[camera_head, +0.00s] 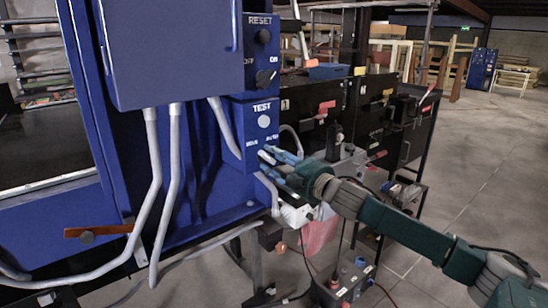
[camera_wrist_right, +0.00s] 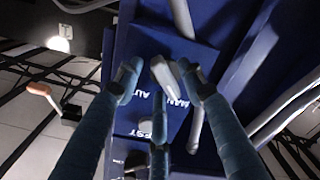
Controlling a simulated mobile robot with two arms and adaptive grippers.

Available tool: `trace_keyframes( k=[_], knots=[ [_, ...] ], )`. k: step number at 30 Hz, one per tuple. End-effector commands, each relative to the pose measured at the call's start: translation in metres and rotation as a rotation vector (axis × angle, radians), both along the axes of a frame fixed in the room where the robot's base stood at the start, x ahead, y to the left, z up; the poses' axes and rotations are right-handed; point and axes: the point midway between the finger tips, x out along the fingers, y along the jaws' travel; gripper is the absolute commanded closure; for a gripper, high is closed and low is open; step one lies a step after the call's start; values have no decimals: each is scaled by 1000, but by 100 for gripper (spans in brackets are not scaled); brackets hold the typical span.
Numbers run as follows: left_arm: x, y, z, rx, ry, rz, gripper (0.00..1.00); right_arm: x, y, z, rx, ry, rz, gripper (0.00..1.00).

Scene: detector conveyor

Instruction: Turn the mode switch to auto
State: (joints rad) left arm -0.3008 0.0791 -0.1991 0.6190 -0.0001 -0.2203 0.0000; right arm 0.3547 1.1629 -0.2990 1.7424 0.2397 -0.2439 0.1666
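The mode switch (camera_wrist_right: 165,76) is a pale grey lever on a blue box below the TEST button (camera_head: 264,121). In the wrist view the box is upside down, with part of AUTO left of the lever and MAN by its right end. The lever slants, with one end near MAN. My right gripper (camera_head: 270,157) reaches in from the right at the switch; in the wrist view its blue fingers (camera_wrist_right: 163,88) are spread on both sides of the lever, with gaps visible. The fingers partly cover the switch in the head view. My left gripper is out of view.
Above the TEST box is a panel with a RESET button (camera_head: 264,36) and a black OFF/ON knob (camera_head: 265,79). Grey conduits (camera_head: 173,185) run down the blue cabinet (camera_head: 170,50) on the left. Black equipment (camera_head: 350,100) stands behind my right arm. Open floor lies at the right.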

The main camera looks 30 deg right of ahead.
Motion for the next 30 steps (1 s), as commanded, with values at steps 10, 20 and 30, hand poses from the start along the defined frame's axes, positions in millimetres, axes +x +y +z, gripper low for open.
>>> trace_keyframes(
  k=[10,20,30],
  knots=[
    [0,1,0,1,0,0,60,1,0,-1,0,1,0,70],
    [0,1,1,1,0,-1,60,1,0,-1,2,2,0,100],
    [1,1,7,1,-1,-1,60,1,1,-1,109,10,0,100]
  ],
)
